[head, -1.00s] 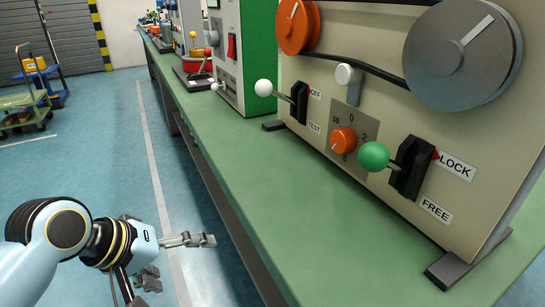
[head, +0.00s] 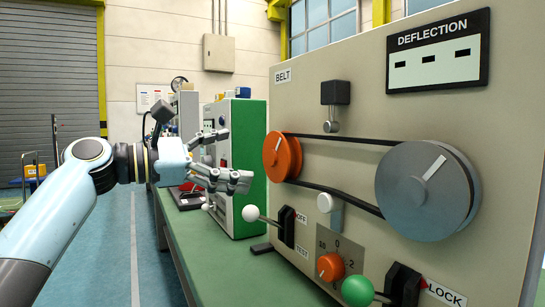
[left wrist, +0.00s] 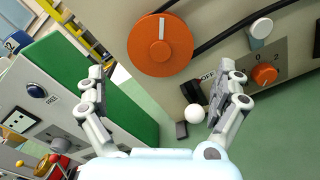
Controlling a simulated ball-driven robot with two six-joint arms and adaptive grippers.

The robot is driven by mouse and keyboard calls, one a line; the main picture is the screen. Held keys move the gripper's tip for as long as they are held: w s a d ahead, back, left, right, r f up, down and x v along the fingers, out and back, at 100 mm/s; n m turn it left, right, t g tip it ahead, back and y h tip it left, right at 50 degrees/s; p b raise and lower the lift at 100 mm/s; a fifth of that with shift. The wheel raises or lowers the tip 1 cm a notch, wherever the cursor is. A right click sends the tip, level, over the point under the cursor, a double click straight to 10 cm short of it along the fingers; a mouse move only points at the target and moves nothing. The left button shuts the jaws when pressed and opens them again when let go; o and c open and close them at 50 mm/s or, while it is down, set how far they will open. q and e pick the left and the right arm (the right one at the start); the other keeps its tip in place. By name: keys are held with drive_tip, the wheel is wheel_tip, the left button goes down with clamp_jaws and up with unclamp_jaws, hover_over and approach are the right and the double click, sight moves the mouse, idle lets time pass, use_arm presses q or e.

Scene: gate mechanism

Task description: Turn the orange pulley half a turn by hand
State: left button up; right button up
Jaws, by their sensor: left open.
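The orange pulley (head: 282,157) is a round disc with a white mark near its top, on the beige panel (head: 345,165). A black belt (head: 340,196) links it to a larger grey pulley (head: 427,190) on the right. My left gripper (head: 240,160) is open and empty, to the left of the orange pulley and apart from it. In the left wrist view the orange pulley (left wrist: 160,46) lies ahead, above the gap between the spread fingers (left wrist: 168,85). My right gripper is in neither view.
Below the pulleys are a white-knobbed lever (head: 251,213) at OFF/TEST, an orange dial (head: 331,266) and a green-knobbed lever (head: 357,291) by LOCK. A white knob (head: 326,203) sits under the belt. A green-sided cabinet (head: 248,165) stands behind my gripper on the green bench.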

sight(275, 157)
use_arm(q)
drive_tip(key=x, duration=0.8)
drive_tip(key=shift+w+d+b, duration=0.2)
drive_tip(key=shift+d+b, duration=0.1)
drive_tip(key=c, duration=0.8)
drive_tip(key=m, duration=0.3)
drive_tip(key=shift+f+p, duration=0.15)
drive_tip(key=shift+p, duration=0.25)
drive_tip(key=shift+s+f+m, duration=0.15)
drive_tip(key=shift+m, duration=1.75)
